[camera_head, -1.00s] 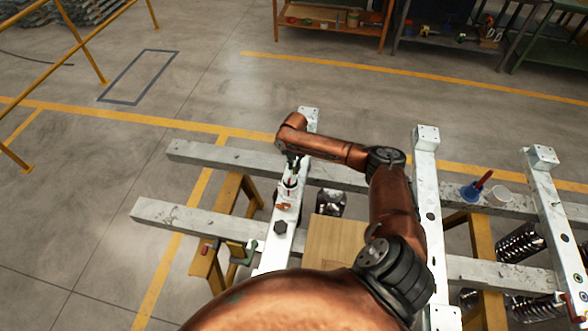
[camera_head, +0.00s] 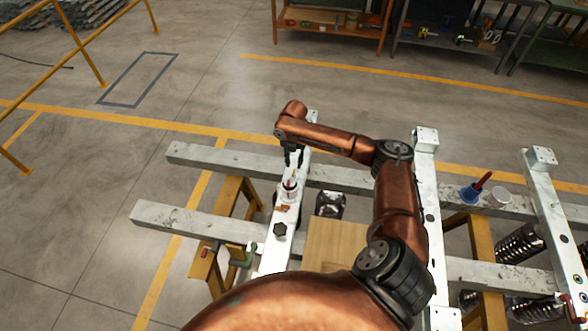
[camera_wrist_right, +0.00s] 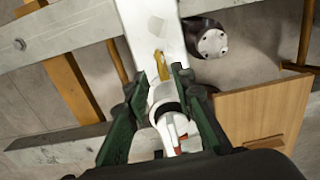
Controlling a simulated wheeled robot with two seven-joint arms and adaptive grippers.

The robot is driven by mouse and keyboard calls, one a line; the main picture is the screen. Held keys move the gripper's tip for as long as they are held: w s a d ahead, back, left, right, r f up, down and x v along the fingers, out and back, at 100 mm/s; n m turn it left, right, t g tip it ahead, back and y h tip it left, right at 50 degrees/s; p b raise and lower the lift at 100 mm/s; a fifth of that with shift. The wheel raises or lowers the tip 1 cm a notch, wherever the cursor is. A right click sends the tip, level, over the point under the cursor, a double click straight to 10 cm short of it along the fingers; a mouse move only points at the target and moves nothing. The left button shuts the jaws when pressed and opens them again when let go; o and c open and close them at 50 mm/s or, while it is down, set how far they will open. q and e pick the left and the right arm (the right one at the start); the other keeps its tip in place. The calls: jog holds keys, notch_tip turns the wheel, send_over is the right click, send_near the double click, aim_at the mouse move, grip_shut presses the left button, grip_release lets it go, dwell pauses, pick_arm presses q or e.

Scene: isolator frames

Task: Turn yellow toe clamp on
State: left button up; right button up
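The yellow piece (camera_wrist_right: 160,65), which looks like the toe clamp, sits on the white beam (camera_wrist_right: 155,25) in the right wrist view. Just below it there stands a white cylindrical part (camera_wrist_right: 166,112) with a red detail. The white part also shows in the head view (camera_head: 289,186). My right gripper (camera_wrist_right: 160,80) has its dark green fingers apart, one each side of the beam's middle, with nothing visibly gripped. In the head view my right gripper (camera_head: 292,156) is just above the white part and hides the yellow piece. My left gripper is not in view.
Grey crossbars (camera_head: 165,217) lie under the white beams. A brown board (camera_head: 335,243) is right of the near beam. A green clamp (camera_head: 242,254) is at lower left.

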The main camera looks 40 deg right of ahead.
aim_at(294, 172)
notch_tip(294, 172, up, 6)
jog(key=shift+f, duration=0.1)
dwell(0.6)
